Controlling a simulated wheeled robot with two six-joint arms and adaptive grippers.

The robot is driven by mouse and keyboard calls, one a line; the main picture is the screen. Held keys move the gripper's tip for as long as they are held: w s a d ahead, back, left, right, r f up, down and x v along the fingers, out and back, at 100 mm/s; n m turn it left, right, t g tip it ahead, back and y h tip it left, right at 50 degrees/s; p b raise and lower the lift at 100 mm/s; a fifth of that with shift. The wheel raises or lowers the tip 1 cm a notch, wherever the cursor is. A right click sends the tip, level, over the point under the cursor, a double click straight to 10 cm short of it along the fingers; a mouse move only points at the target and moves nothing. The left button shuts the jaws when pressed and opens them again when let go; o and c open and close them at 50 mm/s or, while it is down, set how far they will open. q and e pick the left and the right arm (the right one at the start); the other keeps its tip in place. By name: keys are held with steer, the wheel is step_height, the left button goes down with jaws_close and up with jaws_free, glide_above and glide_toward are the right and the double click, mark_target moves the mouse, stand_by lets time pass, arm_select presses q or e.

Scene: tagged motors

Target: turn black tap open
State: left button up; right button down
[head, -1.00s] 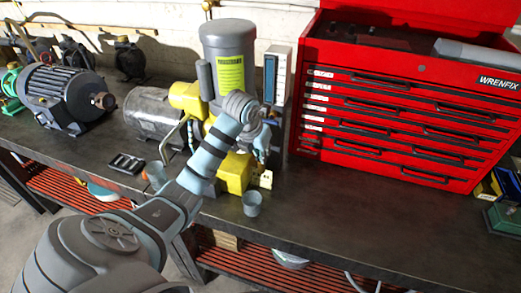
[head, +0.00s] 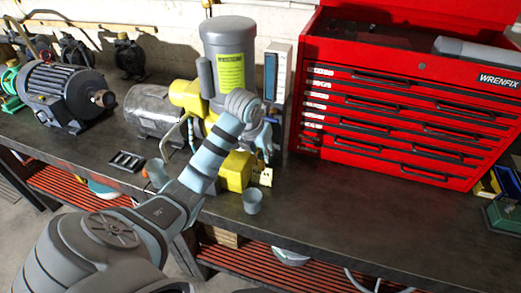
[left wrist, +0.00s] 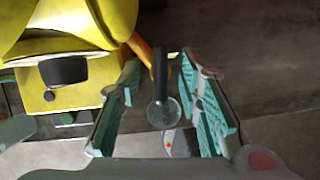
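The black tap handle (left wrist: 160,75) shows in the left wrist view as a narrow dark bar with a round grey end (left wrist: 164,113). It stands between the teal fingers of my left gripper (left wrist: 158,64). The fingers are apart, one on each side of the bar, and I see no clear contact. In the head view my left gripper (head: 264,140) is at the front right of the yellow and grey pump unit (head: 236,172). The tap is hidden there behind my wrist and fingers. My right gripper is in neither view.
A grey-blue cup (head: 252,201) stands on the bench near its front edge, below my gripper. A red tool chest (head: 400,116) stands to the right. Motors (head: 62,97) stand to the left. The bench front right of the cup is clear.

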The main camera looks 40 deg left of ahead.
arm_select(q)
steer(key=shift+r, duration=0.1)
steer(key=v, duration=0.2)
steer(key=shift+s+r, duration=0.1)
steer(key=shift+r, duration=0.3)
steer(key=s+d, duration=0.2)
steer(key=s, duration=1)
steer(key=shift+d, duration=0.3)
steer(key=shift+d, duration=0.1)
